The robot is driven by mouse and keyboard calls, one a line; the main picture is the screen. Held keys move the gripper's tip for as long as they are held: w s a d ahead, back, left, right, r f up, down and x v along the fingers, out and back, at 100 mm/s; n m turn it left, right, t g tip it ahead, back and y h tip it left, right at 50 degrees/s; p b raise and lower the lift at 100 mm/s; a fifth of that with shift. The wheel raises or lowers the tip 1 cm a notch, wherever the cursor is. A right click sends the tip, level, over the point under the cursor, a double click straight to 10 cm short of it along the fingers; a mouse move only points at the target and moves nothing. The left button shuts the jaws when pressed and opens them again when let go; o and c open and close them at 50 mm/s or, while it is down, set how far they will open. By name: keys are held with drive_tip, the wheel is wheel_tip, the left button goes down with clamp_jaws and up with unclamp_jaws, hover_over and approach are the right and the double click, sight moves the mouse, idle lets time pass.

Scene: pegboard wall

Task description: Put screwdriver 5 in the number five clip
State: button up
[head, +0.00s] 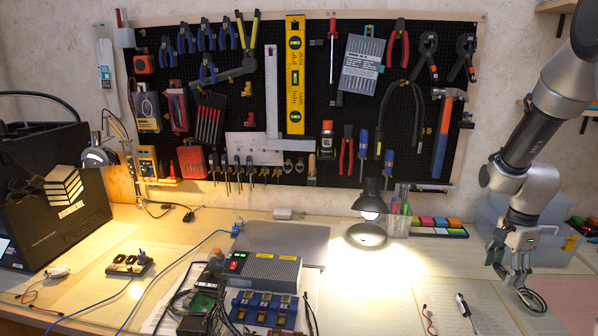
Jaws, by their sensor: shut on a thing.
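My gripper (511,272) is at the right, low over the table's right side and well away from the pegboard. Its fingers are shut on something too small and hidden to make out. A dark ring-shaped thing (531,301) is just below the fingertips; I cannot tell if they touch. A screwdriver (467,312) with a pale handle lies on the table, left of my gripper. Several small screwdrivers (238,170) hang in a row low on the pegboard (225,105). Clips (299,166) right of them look empty. I cannot read any numbers, so the number five clip is not identifiable.
A lit desk lamp (369,208) stands before the board. A marker set (438,228) and pen holder (398,224) are to its right. A power supply (262,270) and cables crowd the front middle.

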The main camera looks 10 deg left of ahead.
drive_tip(key=n, duration=0.2)
drive_tip(key=w+n, duration=0.1)
drive_tip(key=shift+n, duration=0.4)
drive_tip(key=w+a+f+n, duration=0.1)
drive_tip(key=a+n, duration=0.2)
drive_tip(key=n, duration=0.1)
drive_tip(key=a+f+n, duration=0.2)
drive_tip(key=a+n, duration=0.1)
drive_tip(key=a, duration=0.1)
drive_tip(key=w+a+f+n, duration=0.1)
drive_tip(key=a+f+n, duration=0.1)
drive_tip(key=a+n, duration=0.2)
drive_tip(key=shift+w+f+n, duration=0.25)
drive_tip(key=shift+w+n, duration=0.05)
drive_tip(key=shift+w, duration=0.05)
drive_tip(key=shift+a, duration=0.2)
drive_tip(key=shift+a, duration=0.1)
